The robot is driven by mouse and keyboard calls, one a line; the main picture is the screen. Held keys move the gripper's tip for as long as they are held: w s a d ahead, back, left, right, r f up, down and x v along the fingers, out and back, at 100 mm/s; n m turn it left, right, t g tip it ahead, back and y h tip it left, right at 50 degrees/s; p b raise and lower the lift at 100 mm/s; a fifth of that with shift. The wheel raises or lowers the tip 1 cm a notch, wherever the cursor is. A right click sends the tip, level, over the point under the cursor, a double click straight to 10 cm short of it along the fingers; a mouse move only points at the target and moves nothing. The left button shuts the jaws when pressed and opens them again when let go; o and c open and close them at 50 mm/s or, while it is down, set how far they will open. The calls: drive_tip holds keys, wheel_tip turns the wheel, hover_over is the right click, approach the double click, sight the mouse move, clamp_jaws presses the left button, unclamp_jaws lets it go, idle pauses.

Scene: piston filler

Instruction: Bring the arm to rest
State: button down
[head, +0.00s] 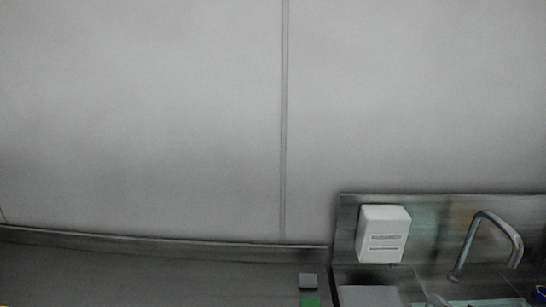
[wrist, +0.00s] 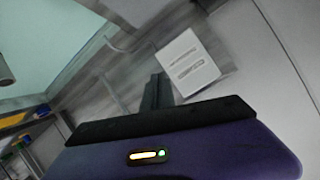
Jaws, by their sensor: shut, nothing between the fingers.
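My gripper (wrist: 156,92) shows in the wrist view. Its dark fingers are together and hold nothing. Behind them is the purple wrist housing with a small yellow and green light. In the wrist view the white dispenser (wrist: 187,62) lies just beyond the fingertips, to the right; I see no contact. My arm and gripper do not show in the head view.
In the head view the white dispenser (head: 383,234) is on the steel backsplash, left of the curved tap (head: 487,237). A grey block (head: 308,281) and a green item (head: 310,300) are on the dark counter (head: 150,275). The pale wall (head: 150,120) above is bare.

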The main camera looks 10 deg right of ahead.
drive_tip(key=s+a+f+n+t+y+b, duration=0.1)
drive_tip(key=s+a+n, duration=0.3)
drive_tip(key=s+a, duration=1)
drive_tip(key=s+a+f+n+y+b, duration=0.1)
drive_tip(key=s+a+n, duration=0.3)
drive_tip(key=s+a, duration=1)
drive_tip(key=s+y+b, duration=0.1)
drive_tip(key=s, duration=0.3)
drive_tip(key=shift+s+a+t+y+b, duration=0.2)
drive_tip(key=shift+a+t+y+b, duration=0.2)
drive_tip(key=shift+f, duration=0.1)
